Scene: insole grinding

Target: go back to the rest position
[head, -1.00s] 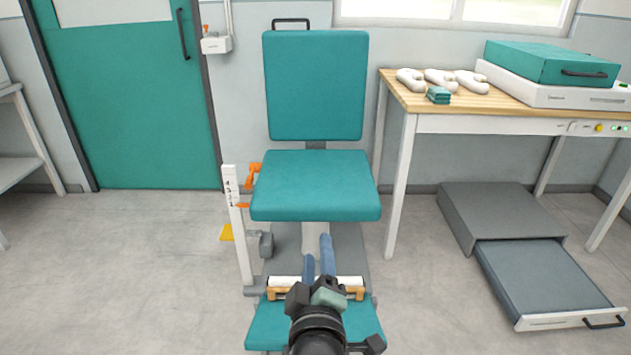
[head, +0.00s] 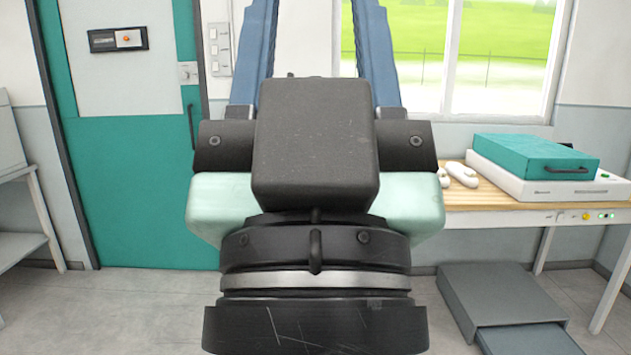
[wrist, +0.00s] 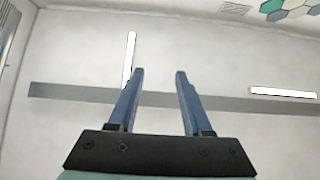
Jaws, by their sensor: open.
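My gripper (wrist: 160,73) is open and empty. In the wrist view its two blue fingers stand apart, with only the pale ceiling beyond them. In the head view the dark gripper body and wrist fill the middle of the picture, close to the camera. The blue fingers there run up past the top edge, so their tips are out of frame. The teal chair is hidden behind my gripper and arm.
On the right, a wooden-topped table (head: 495,196) bears white curved pieces (head: 462,174) and a teal box (head: 535,152) on a white unit (head: 548,187). A grey low platform (head: 500,298) is on the floor. A teal door (head: 145,180) is behind left.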

